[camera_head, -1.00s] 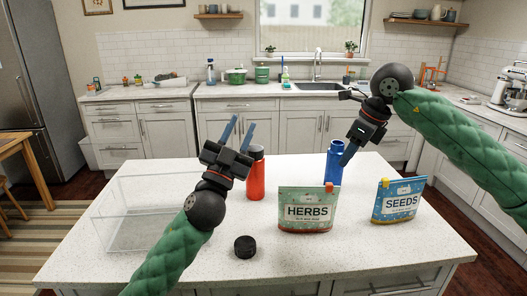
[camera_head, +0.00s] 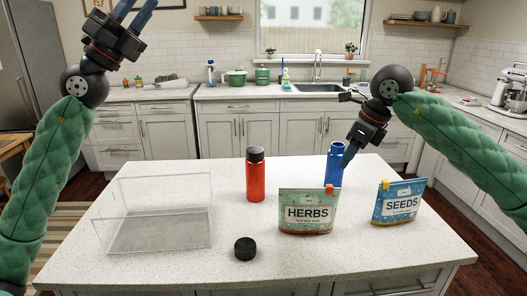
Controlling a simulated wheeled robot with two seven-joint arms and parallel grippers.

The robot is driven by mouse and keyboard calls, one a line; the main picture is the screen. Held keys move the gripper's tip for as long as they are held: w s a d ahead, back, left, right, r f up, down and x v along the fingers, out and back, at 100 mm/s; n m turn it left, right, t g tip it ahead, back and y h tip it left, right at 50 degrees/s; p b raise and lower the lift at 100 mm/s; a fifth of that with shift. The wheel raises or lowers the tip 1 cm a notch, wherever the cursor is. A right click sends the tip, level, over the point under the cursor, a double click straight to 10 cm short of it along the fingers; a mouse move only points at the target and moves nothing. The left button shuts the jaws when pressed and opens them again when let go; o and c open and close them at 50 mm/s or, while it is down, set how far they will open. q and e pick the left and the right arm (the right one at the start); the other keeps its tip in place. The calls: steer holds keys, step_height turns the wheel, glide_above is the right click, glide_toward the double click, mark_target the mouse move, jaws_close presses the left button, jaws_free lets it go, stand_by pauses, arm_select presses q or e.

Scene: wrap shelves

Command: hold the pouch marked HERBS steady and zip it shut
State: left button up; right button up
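The HERBS pouch (camera_head: 306,224) is green with a white label and a brown base. It stands upright on the counter, with a red zip slider (camera_head: 329,188) at the right end of its top edge. My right gripper (camera_head: 346,160) points down just above and behind the slider, in front of the blue bottle. Its fingers overlap in this view, so I cannot tell their gap or any contact. My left gripper (camera_head: 136,8) is raised at the top left, far from the pouch. Its two blue fingers are apart and empty; their tips are cut off by the frame edge.
A red bottle (camera_head: 256,180), a blue bottle (camera_head: 334,178), a black cap (camera_head: 245,248) and a clear open bin (camera_head: 207,232) stand on the counter (camera_head: 380,262). The front counter area is mostly free.

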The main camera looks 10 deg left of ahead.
arm_select(q)
steer(key=s+d+r+m+g, duration=0.2)
steer(key=s+r+m+g, duration=0.15)
steer(key=r, duration=0.65)
steer(key=w+d+f+n+g+y, duration=0.15)
steer(key=d+f+g, duration=0.25)
steer(key=d+f, duration=0.5)
steer(key=w+d+f+n+g+y, duration=0.15)
steer(key=d+f+g, duration=0.3)
steer(key=d, duration=0.85)
steer(key=d+f+n+g+y, duration=0.1)
steer(key=d+f+n+g, duration=0.25)
steer(key=d+f, duration=0.5)
steer(key=n+y, duration=0.5)
steer(key=n, duration=1.2)
glide_toward(289, 189)
steer(key=x, duration=0.3)
steer(key=shift+t, duration=0.35)
steer(key=x, duration=0.7)
steer(key=shift+f, duration=0.1)
